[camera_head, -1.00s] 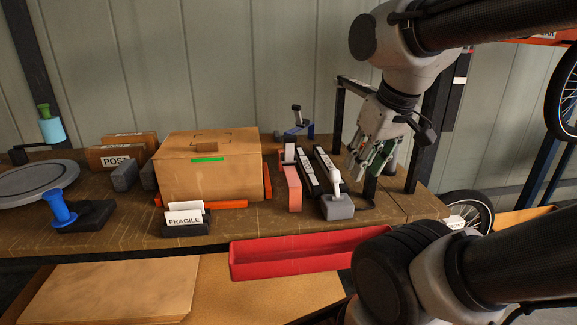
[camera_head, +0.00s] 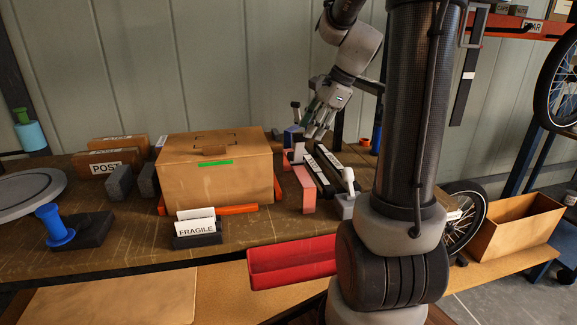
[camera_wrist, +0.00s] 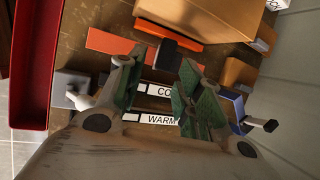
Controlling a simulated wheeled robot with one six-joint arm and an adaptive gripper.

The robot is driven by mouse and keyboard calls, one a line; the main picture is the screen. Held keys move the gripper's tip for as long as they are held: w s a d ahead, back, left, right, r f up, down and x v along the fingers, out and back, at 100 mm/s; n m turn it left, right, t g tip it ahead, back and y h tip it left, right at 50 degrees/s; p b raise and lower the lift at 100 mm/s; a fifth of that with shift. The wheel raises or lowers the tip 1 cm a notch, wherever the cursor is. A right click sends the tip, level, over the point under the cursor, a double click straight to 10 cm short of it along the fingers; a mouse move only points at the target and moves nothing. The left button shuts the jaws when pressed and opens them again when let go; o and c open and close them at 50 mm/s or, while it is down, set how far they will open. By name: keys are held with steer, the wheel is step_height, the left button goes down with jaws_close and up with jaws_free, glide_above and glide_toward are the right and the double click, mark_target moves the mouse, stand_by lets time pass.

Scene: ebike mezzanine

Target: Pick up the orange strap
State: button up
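Orange strips lie along the bottom of the cardboard box on the bench: one at its front (camera_head: 238,209) and one at its right side (camera_head: 278,186). The right-hand strip also shows beside the box in the wrist view (camera_wrist: 167,31). A salmon-orange bar (camera_head: 304,188) stands apart, right of the box; it appears red-orange in the wrist view (camera_wrist: 108,42). My gripper (camera_head: 318,128) hangs above the back of the bench, behind and right of the box. In the wrist view its green-padded fingers (camera_wrist: 157,88) are apart, with nothing held between them.
The cardboard box (camera_head: 215,180) fills the bench middle. Two black labelled bars (camera_head: 322,164) lie below my gripper. A grey block with a white handle (camera_head: 346,199) and a blue-based tool (camera_wrist: 233,108) are close by. A red tray (camera_head: 292,261) sits at the front edge.

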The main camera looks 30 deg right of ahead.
mark_target(304, 139)
steer(key=x, duration=0.7)
steer(key=shift+w+a+f, duration=0.15)
steer(key=shift+w+f, duration=0.05)
steer(key=shift+f, duration=0.1)
steer(key=shift+c, duration=0.2)
jaws_close()
